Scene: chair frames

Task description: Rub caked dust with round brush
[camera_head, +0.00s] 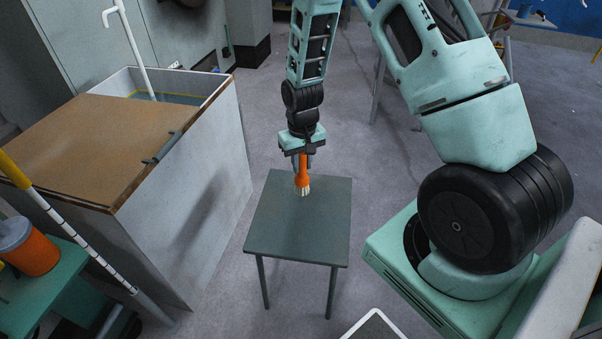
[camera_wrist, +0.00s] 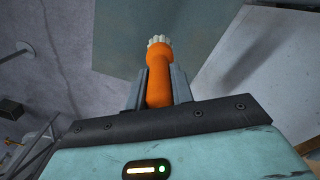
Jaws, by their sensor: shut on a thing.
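My gripper (camera_head: 302,155) is shut on the orange round brush (camera_head: 302,178), which points down with pale bristles at its lower end. In the wrist view, my gripper (camera_wrist: 158,88) has a finger on each side of the orange brush (camera_wrist: 159,75). The bristles are over the upper part of a small grey-green table (camera_head: 290,235), and the table also shows in the wrist view (camera_wrist: 125,35). I cannot tell whether the bristles touch the tabletop. No caked dust can be made out on the table.
A large grey bin with a brown board (camera_head: 105,145) on top stands left of the table. A striped pole (camera_head: 85,250) leans at the left, near an orange container (camera_head: 28,250) on a green surface. The floor right of the table is clear up to my base.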

